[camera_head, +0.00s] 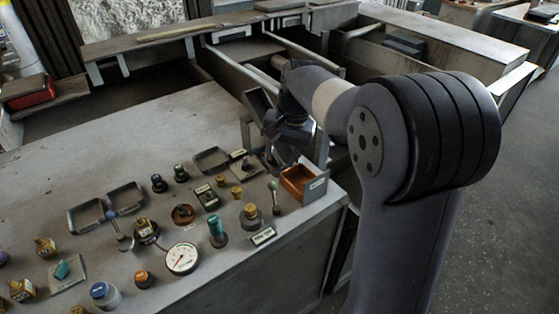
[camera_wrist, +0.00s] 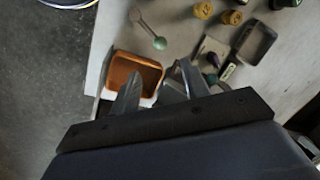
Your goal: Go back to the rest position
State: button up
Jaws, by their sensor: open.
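My gripper (camera_wrist: 158,88) shows in the wrist view with its two fingers apart and nothing between them. It is above the right end of the console, close to an orange-brown open tray (camera_wrist: 150,68). The left finger overlaps the tray in the wrist view; I cannot tell whether it touches. In the head view the tray (camera_head: 297,186) sits at the console's right front corner, and my gripper (camera_head: 277,150) is just behind it, its fingertips partly hidden.
The console top (camera_head: 130,125) carries many knobs, a white dial gauge (camera_head: 181,258) and a green-tipped lever (camera_head: 273,193). Behind it are metal frames and a raised ledge (camera_head: 180,35). Bare floor (camera_head: 500,190) lies to the right.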

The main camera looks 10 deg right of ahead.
aim_at(269, 185)
jog(key=f, duration=0.3)
jog(key=a+f, duration=0.1)
jog(key=f, duration=0.3)
jog(key=a+f, duration=0.1)
jog(key=f, duration=0.2)
jog(key=shift+w+f+p, duration=0.35)
jog(key=shift+p, duration=0.05)
notch_tip(269, 185, up, 10)
jog(key=d, duration=0.2)
jog(key=f, duration=0.3)
jog(key=a+f, duration=0.1)
jog(key=f, duration=0.3)
jog(key=a+f, duration=0.1)
jog(key=f, duration=0.2)
jog(key=shift+a+f, duration=0.1)
jog(key=shift+f, duration=0.05)
jog(key=shift+a+n, duration=0.15)
jog(key=shift+n, duration=0.25)
jog(key=shift+a+n, duration=0.4)
jog(key=shift+n, duration=0.3)
